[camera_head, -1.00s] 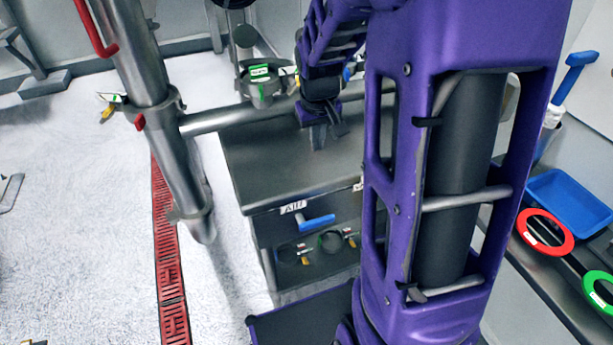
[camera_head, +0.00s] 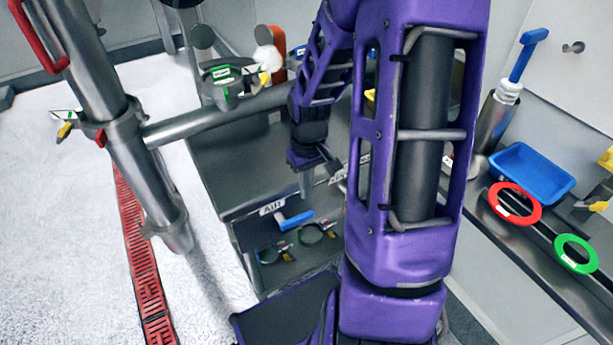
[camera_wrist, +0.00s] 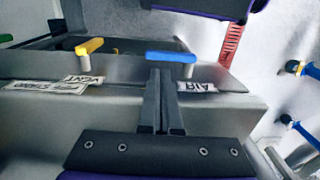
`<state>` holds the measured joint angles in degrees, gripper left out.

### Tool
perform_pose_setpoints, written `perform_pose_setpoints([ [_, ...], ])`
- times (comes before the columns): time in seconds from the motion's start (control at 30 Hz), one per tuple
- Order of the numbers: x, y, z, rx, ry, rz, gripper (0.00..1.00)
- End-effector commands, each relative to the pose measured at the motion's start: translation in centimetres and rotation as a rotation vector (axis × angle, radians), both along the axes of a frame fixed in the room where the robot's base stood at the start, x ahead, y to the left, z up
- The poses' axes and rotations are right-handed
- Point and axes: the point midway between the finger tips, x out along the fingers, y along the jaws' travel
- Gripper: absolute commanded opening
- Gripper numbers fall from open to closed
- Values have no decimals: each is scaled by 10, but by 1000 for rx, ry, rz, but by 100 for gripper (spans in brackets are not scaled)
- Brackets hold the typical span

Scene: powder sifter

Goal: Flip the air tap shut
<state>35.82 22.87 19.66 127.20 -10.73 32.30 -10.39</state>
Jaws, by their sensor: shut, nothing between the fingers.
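The air tap has a blue lever handle (camera_head: 296,220) on the front of the grey steel cabinet, beside a white AIR label (camera_head: 271,207). In the wrist view the blue handle (camera_wrist: 171,57) lies crosswise on its short post, just past my fingertips, with the AIR label (camera_wrist: 196,87) to the right. My gripper (camera_head: 306,190) is shut and empty, pointing down above the cabinet's front edge, near the tap. In the wrist view my gripper's fingers (camera_wrist: 160,75) reach toward the handle's left part; whether they touch it I cannot tell.
A yellow-handled tap (camera_wrist: 90,46) stands left of the blue one in the wrist view, beside a VENT label (camera_wrist: 80,80). Clamps (camera_head: 316,232) hang on the cabinet front below. A steel pipe (camera_head: 215,118) crosses over the cabinet. A blue tray (camera_head: 532,172) stands on the right-hand bench.

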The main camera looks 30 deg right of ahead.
Motion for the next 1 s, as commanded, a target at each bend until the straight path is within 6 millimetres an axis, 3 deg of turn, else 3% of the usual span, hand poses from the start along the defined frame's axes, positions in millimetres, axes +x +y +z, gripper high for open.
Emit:
perform_pose_setpoints([
  [0.1,-1,2,-29,2,4,2,0],
  [0.3,0,3,-59,1,2,2,0],
  [0.5,0,2,-71,-1,0,-1,0],
  [0.87,0,2,-72,-1,-1,-1,0],
  [1.0,0,-4,-86,-1,0,0,0],
])
